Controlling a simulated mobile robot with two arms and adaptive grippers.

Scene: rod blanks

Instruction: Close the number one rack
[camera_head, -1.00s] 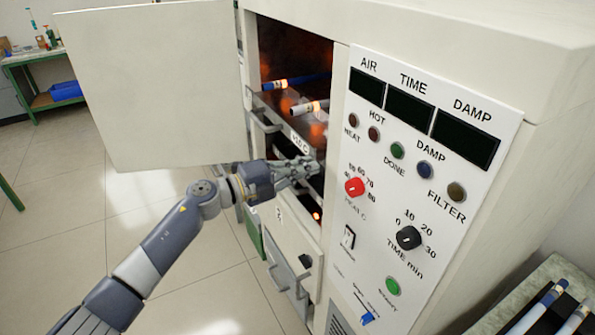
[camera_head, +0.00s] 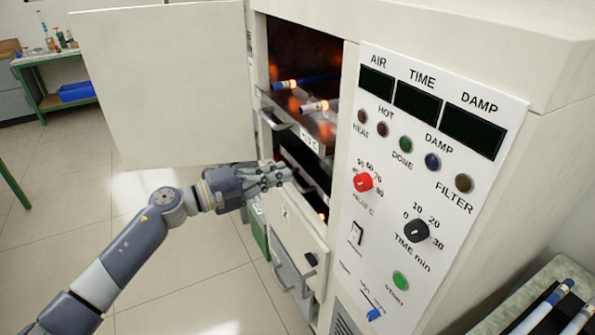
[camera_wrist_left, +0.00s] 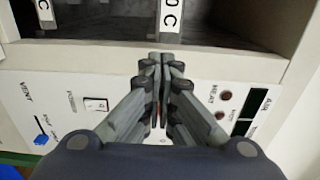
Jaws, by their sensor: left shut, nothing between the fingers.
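The upper rack (camera_head: 304,130) is a metal tray in the open oven chamber, with a handle at its front and a label ending in "C". It carries a blue rod (camera_head: 300,84) and a white rod (camera_head: 318,106). My left gripper (camera_head: 284,174) is shut and empty, just in front of and below that rack. In the left wrist view the closed fingertips (camera_wrist_left: 165,62) point at the chamber, close under a rack label (camera_wrist_left: 170,18). I cannot read a rack number clearly. My right gripper is not in view.
The oven door (camera_head: 160,85) stands open at the left, close to my arm. A lower front panel (camera_head: 298,228) with a handle is below. The control panel (camera_head: 420,180) is at the right. A tray of rods (camera_head: 555,300) is at the lower right.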

